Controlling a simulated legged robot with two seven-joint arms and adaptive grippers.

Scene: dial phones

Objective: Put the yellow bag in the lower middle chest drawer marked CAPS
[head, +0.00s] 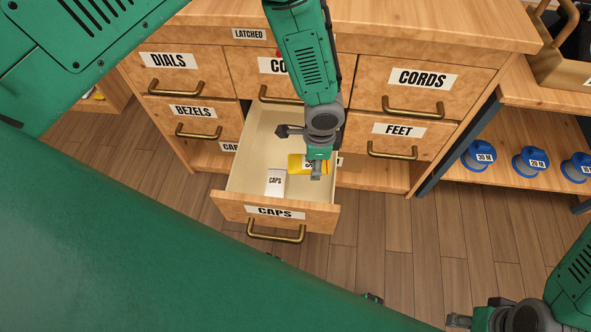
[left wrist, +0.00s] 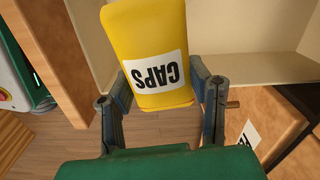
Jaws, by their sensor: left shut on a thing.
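The yellow bag (head: 296,163) with a white CAPS label is at my left gripper (head: 303,153), over the inside of the open drawer. In the left wrist view the yellow bag (left wrist: 146,28) sits between the two fingers, which are shut on it. The lower middle drawer (head: 233,206) is pulled out, with CAPS on its front and a brass handle. A white packet (head: 275,181) marked CAPS lies inside it. Whether the bag touches the drawer floor I cannot tell. My right gripper (head: 462,320) is at the bottom right, partly cut off, its jaws unclear.
The wooden chest (head: 440,55) has closed drawers marked DIALS, BEZELS, CORDS (head: 430,99) and FEET (head: 388,147). A sign above reads LATCHED (head: 249,34). Blue reels (head: 530,161) stand on a shelf at right. The floor before the chest is clear.

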